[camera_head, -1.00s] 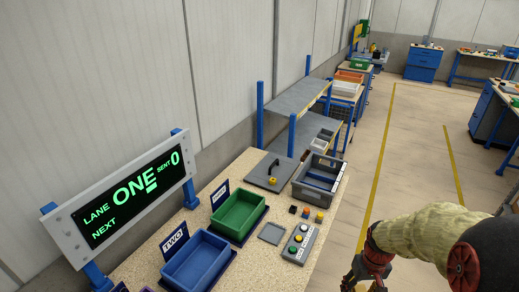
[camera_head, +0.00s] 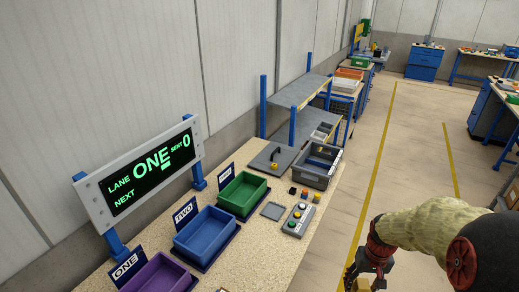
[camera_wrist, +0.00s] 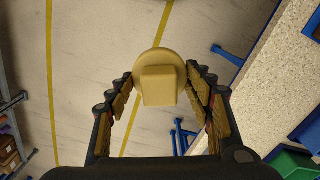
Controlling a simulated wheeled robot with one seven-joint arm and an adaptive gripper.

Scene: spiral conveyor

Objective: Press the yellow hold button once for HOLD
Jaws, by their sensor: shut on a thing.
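A grey control box (camera_head: 298,220) with several small coloured buttons stands at the right edge of the speckled table. Its buttons are too small to tell the yellow one surely. My gripper (camera_head: 368,272) is right of and apart from the box, out over the floor beyond the table edge. In the wrist view, my gripper (camera_wrist: 160,82) is shut on a yellow piece (camera_wrist: 160,62) with a round disc and a square block. The piece also shows at the bottom of the head view (camera_head: 363,284).
A display (camera_head: 145,175) reads LANE ONE, SENT 0, with NEXT blank. Green (camera_head: 243,193), blue (camera_head: 206,237) and purple (camera_head: 158,275) bins stand left of the box. A grey tray (camera_head: 318,170) and small loose pieces (camera_head: 316,197) lie behind it. The floor right of the table is clear.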

